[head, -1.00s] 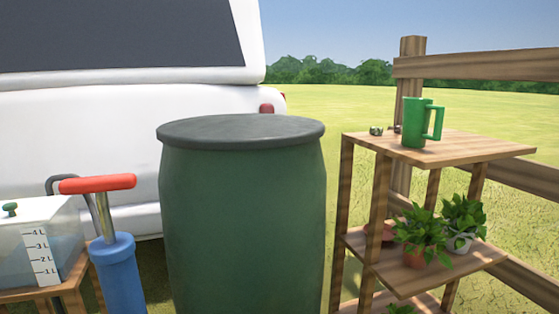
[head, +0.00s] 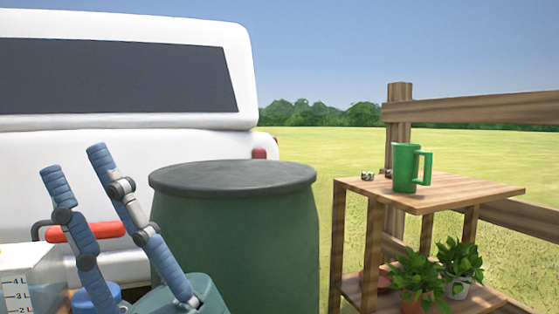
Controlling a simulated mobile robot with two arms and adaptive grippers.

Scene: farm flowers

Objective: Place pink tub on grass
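No pink tub shows in the head view. The grass (head: 345,150) stretches behind the shelf and fence as a wide field, with more of it between the green barrel and the shelf. My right gripper (head: 74,168) is at the lower left, in front of the white vehicle and the barrel's left side. Its two blue-padded fingers point up and stand apart, with nothing seen between them. My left gripper is not in view.
A green barrel (head: 240,240) with a dark lid stands in the middle. A wooden shelf (head: 450,195) holds a green jug (head: 406,168) and potted plants (head: 415,275). A wooden fence (head: 480,108) is at right, a white vehicle (head: 190,136) at left. A measuring tank (head: 25,280) and red-handled pump (head: 85,232) are partly hidden.

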